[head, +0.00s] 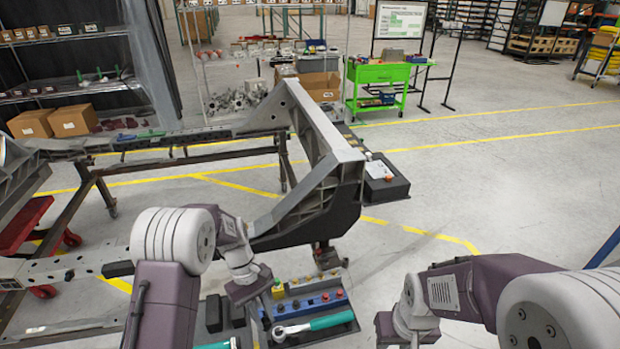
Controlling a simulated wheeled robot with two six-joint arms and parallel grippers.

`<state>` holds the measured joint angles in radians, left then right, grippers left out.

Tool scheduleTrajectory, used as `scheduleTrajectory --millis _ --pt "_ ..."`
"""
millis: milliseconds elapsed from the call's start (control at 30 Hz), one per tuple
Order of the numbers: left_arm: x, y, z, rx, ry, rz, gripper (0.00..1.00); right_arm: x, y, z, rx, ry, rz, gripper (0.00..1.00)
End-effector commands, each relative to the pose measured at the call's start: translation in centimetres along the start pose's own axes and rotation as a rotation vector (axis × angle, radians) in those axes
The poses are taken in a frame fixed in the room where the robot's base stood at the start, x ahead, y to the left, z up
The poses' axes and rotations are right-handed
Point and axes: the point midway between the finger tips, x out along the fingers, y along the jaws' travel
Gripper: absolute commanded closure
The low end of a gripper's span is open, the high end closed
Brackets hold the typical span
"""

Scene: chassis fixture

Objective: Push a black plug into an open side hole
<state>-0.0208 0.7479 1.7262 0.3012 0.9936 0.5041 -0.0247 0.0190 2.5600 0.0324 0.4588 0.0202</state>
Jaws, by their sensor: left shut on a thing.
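The grey chassis (338,150) stands on dark trestle legs, its thick end beam running toward me. Its near side rail (60,268) at lower left has several small holes; I cannot tell which are open. My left gripper (264,303) points down at the left edge of a tool tray, apart from the chassis. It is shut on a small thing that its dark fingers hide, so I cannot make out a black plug. My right gripper (402,330) is at the bottom, right of the tray; its fingertips are not clear.
The tool tray (350,328) holds a ratchet with a teal handle (330,320) and a blue strip (312,303) with red and yellow pieces. A black box (385,186) is beside the end beam. A green cart (378,75) stands behind. The floor at right is clear.

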Motion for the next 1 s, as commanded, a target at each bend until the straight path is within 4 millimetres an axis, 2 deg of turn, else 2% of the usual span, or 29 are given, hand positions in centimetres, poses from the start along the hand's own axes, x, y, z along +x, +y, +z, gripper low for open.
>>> scheduleTrajectory --millis 33,133,233,333,667,867,1000 --pt "-0.7 -1.0 -0.9 0.124 0.002 -0.051 1.00 0.0 0.0 0.0 0.000 0.000 0.000 0.64" --pt "-2.3 -3.2 -1.9 0.355 0.002 -0.147 1.00 0.0 0.0 0.0 0.000 0.000 0.000 0.64" --pt "-3.5 -5.0 -2.2 0.516 0.001 -0.214 1.00 0.0 0.0 0.0 0.000 0.000 0.000 0.64" --pt "-3.8 -6.3 -1.8 0.608 0.000 -0.252 1.00 0.0 0.0 0.0 0.000 0.000 0.000 0.64" --pt "-3.7 -6.4 -1.6 0.640 -0.002 -0.267 1.00 0.0 0.0 0.0 0.000 0.000 0.000 0.64" --pt "-3.7 -6.3 -1.5 0.584 -0.049 -0.348 1.00 0.0 0.0 0.0 0.000 0.000 0.000 0.64" --pt "-4.2 -8.5 -1.8 0.555 -0.095 -0.446 1.00 0.0 0.0 0.0 0.000 0.000 0.000 0.64"
